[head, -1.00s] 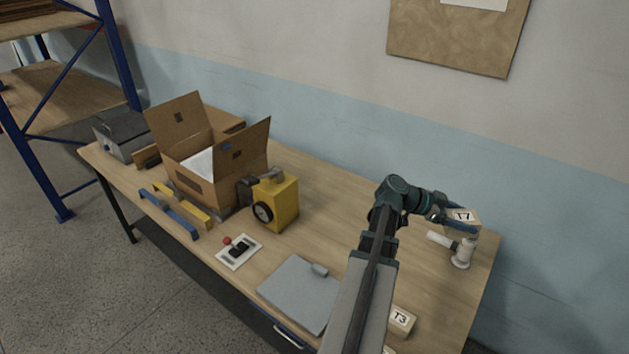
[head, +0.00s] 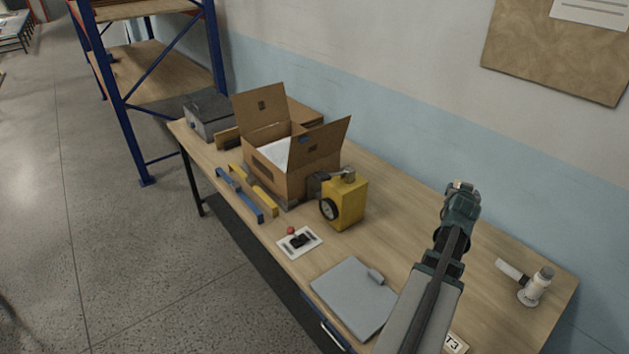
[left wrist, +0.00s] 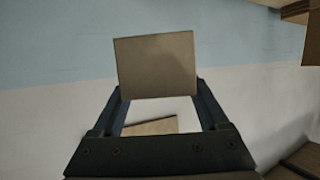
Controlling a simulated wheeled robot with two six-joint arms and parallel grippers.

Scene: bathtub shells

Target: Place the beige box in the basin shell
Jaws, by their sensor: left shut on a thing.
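The beige box (left wrist: 156,66) is in the left wrist view, between the fingertips of my left gripper (left wrist: 158,92). The gripper is shut on it, and the box is clear of the bench, with the blue and white wall behind. In the head view my left arm reaches up over the bench to the gripper end (head: 460,200), whose fingers and box are hidden behind the wrist. Another beige box marked T3 (head: 455,343) shows partly at the bottom edge, beside my arm. I see no basin shell in either view. My right gripper is not in view.
On the bench stand an open cardboard box (head: 277,168), a yellow device (head: 346,203), a grey flat case (head: 352,298) and a white cylindrical fitting (head: 538,287). A blue-framed shelf (head: 119,95) stands at the back left. The floor at left (head: 120,260) is clear.

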